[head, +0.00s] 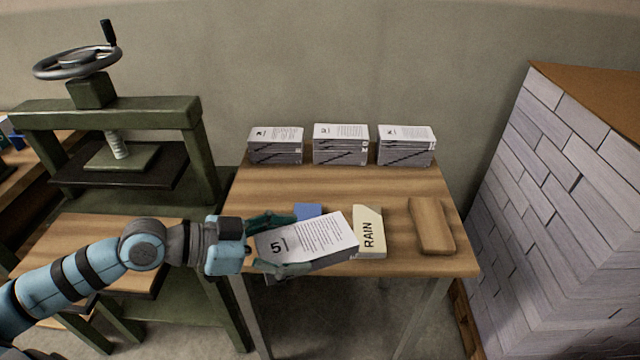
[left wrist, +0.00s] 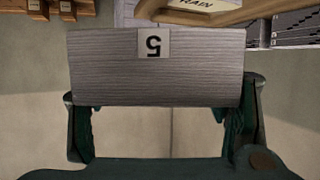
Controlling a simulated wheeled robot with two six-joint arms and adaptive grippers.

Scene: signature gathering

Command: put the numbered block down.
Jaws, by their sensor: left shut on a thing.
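The numbered block (head: 315,238) is a thick grey stack of pages with a printed top sheet and a large 5. My left gripper (head: 292,243) is shut on it, one finger on each side, near the table's front edge. The block is slightly turned and looks held above the tabletop, though the gap is hard to judge. In the left wrist view the block (left wrist: 105,68) spans between the fingers, with an upside-down 5 on a white label. The wooden table (head: 370,183) lies beneath and beyond it. My right gripper is not in view.
A cream RAIN piece (head: 368,225) lies right of the block, with a wooden block (head: 431,226) farther right. A blue item (head: 307,210) is partly hidden. Three page stacks (head: 341,146) line the back edge. A green press (head: 190,165) stands left; the table's middle is clear.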

